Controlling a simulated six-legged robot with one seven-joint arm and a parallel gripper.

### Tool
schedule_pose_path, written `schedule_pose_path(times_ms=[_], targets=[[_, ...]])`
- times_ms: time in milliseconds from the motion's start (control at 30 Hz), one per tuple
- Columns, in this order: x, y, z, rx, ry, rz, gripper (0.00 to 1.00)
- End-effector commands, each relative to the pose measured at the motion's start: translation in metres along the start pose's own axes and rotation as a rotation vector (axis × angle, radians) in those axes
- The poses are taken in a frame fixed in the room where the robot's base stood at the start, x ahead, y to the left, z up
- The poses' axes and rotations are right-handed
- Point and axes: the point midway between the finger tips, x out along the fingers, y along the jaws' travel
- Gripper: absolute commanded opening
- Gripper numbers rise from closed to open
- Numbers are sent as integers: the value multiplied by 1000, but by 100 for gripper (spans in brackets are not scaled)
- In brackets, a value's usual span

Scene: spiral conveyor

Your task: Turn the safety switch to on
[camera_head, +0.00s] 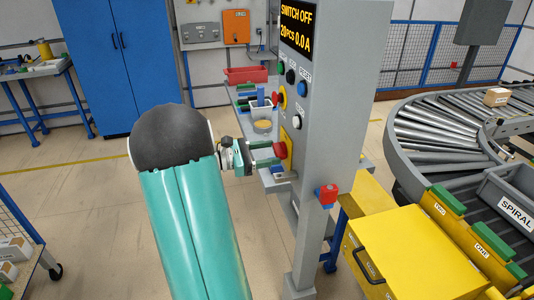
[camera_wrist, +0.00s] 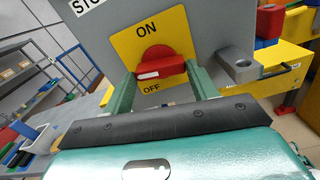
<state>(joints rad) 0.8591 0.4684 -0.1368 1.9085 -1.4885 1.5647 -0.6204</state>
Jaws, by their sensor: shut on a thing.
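The safety switch is a red knob (camera_wrist: 160,65) on a yellow plate (camera_wrist: 185,27) marked ON above and OFF below. The plate is on the side of a grey control post (camera_head: 335,130). My gripper (camera_wrist: 163,80) has its green fingers on both sides of the knob and is shut on it. The knob's bar, with a white mark, lies roughly level in the wrist view, slightly tilted. In the head view my gripper (camera_head: 277,155) reaches the knob from the left. The post's display (camera_head: 297,28) reads SWITCH OFF, 20 PCS 0.0 A.
Several push buttons (camera_head: 291,76) sit higher on the post. A yellow box (camera_head: 405,252) and the roller conveyor (camera_head: 440,135) stand to the right. Open floor (camera_head: 95,190) lies left.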

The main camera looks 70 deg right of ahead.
Motion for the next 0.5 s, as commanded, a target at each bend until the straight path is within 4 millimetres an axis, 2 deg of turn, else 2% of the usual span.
schedule_pose_path(times_ms=[500], targets=[[-2,1,0,463,0,3,35]])
